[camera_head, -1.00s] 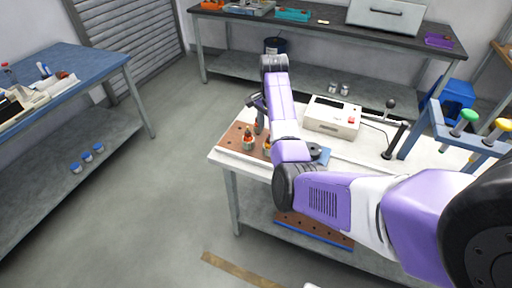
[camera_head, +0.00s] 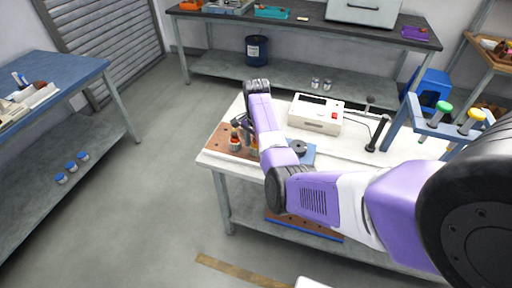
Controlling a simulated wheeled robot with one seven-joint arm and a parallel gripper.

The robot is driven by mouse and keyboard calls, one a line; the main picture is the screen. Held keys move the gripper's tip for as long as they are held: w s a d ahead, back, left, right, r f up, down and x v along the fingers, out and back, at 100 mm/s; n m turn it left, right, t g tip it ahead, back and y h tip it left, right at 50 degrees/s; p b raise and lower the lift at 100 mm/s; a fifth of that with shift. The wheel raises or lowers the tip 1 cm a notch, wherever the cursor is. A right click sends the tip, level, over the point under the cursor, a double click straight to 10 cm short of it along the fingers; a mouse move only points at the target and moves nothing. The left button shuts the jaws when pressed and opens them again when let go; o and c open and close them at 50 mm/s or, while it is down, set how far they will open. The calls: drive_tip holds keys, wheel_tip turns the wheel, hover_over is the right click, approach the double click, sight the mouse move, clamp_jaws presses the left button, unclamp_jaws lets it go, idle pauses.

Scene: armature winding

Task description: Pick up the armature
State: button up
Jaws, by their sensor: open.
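An armature (camera_head: 235,140) with an orange-red upper part stands upright on a brown pegboard tray (camera_head: 221,137) at the left end of the white workbench. A second, similar armature (camera_head: 254,149) is beside it, partly hidden by my purple arm. My gripper (camera_head: 241,121) is at the far end of the arm, above and behind the first armature. Its dark jaws are small and partly hidden by the arm. They appear apart from the armature, though the exact gap is hard to tell.
A cream machine with a red button (camera_head: 316,114) stands on the white workbench (camera_head: 213,163), with a blue fixture (camera_head: 303,152) in front of it. A blue rack (camera_head: 406,118) holding green- and yellow-topped tools is at right. Open floor lies left of the bench.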

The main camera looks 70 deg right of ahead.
drive_tip(key=shift+c, duration=0.2)
clamp_jaws()
drive_tip(key=shift+r, duration=0.15)
